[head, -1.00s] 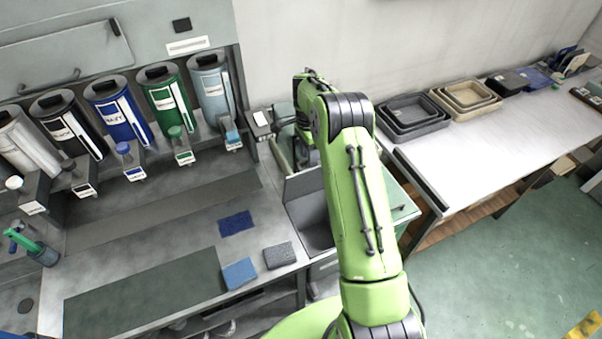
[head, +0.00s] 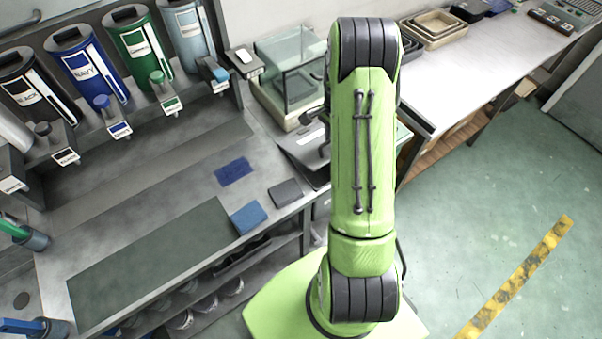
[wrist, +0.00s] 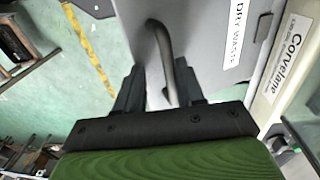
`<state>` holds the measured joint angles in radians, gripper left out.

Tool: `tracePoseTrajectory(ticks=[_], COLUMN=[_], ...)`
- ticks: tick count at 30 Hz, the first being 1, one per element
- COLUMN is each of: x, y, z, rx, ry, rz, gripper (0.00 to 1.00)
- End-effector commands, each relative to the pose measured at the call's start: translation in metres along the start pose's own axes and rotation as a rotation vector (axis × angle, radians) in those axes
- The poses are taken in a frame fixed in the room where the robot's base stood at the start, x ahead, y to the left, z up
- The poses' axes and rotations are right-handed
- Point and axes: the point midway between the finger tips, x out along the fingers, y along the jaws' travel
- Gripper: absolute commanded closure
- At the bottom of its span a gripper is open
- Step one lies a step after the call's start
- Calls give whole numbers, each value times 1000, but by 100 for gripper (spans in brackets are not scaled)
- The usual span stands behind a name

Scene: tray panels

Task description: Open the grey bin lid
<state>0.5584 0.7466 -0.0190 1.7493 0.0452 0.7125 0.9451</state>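The grey bin lid (wrist: 210,40) fills the top middle of the wrist view and carries a white DRY WASTE label. Its dark curved handle (wrist: 166,50) reaches down between the two fingers of my gripper (wrist: 158,70). The fingers are apart, with visible gaps beside the handle; its lower end is near the right finger. In the head view a grey lid-like panel (head: 301,150) lies left of my green arm, beside the bench. My arm hides my gripper and part of the bin there.
A glass case (head: 290,75) on a cream base stands just behind the bin. A cream Corvelane-labelled surface (wrist: 287,65) is close on the right in the wrist view. The dispenser bench (head: 150,190) is at left. Green floor (head: 480,230) is open at right.

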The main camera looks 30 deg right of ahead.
Motion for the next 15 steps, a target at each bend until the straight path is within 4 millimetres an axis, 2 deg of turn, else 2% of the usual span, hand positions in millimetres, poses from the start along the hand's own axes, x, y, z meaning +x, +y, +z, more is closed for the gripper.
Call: tracePoseTrajectory(ticks=[1,10,11,12,15], x=[19,68,65,47,20], y=[5,24,24,26,32], z=[0,0,0,-1,0], rx=[1,5,4,0,-1], ry=[-1,-2,0,3,3], rz=[1,-272,-288,-288,-286], gripper=[62,62,62,62,62])
